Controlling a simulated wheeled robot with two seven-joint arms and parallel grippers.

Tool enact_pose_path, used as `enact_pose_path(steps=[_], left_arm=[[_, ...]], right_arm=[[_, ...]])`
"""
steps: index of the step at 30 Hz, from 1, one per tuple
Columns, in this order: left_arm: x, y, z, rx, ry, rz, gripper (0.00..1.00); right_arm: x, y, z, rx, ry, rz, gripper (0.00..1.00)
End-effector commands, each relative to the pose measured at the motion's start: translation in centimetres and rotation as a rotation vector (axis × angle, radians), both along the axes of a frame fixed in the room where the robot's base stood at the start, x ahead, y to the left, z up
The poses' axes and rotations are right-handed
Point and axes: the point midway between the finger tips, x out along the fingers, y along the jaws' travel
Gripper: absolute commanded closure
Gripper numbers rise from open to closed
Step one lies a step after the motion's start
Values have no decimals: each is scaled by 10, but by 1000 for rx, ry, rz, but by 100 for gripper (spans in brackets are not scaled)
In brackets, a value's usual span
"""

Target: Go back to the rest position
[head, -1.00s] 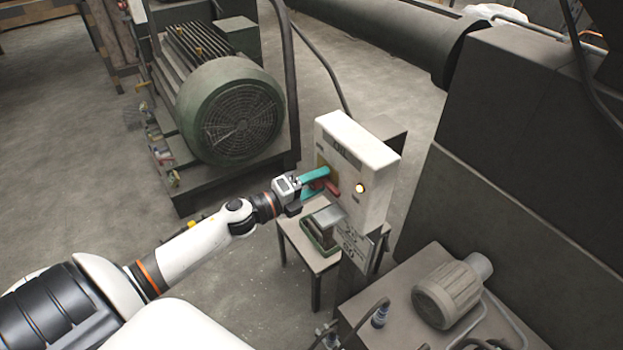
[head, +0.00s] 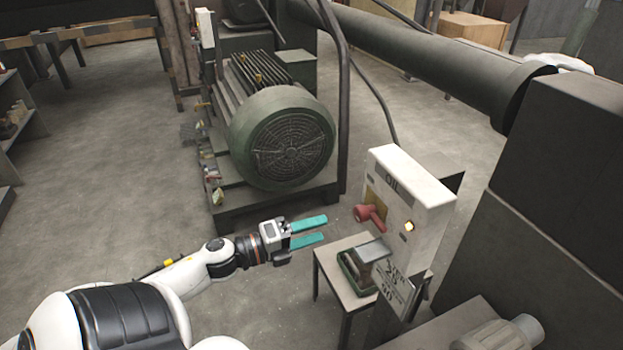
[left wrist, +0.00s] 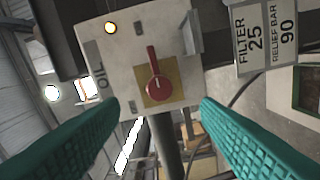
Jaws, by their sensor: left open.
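My left gripper (head: 310,232) is open and empty, with teal fingers. In the head view it is left of the white OIL control box (head: 420,190) and apart from it. The box has a red rotary handle (head: 370,214) on a yellow plate and a lit yellow lamp (head: 408,226). In the left wrist view the red handle (left wrist: 154,76) shows ahead, between and beyond the two open fingers, and nothing is between the fingertips. My right gripper is in neither view.
A small table (head: 331,268) with a green-based box (head: 358,272) stands below the control box. A large green motor (head: 284,140) is behind my gripper. A dark cabinet (head: 565,200) fills the right side. Open concrete floor (head: 110,200) lies to the left.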

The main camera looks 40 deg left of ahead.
Motion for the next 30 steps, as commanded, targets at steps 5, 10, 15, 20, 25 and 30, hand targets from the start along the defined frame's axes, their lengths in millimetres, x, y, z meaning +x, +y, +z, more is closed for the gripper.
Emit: enact_pose_path(steps=[5,10,15,20,25,30], left_arm=[[0,0,0,0,0,0,43],[0,0,0,0,0,0,43],[1,2,-4,-11,10,10,43],[2,30,-56,-138,118,134,43],[-16,65,-173,-403,347,385,43],[-62,65,-295,-650,589,633,43]], right_arm=[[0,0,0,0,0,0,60],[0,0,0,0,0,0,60],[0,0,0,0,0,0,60],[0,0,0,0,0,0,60],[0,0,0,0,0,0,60],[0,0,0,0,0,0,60]])
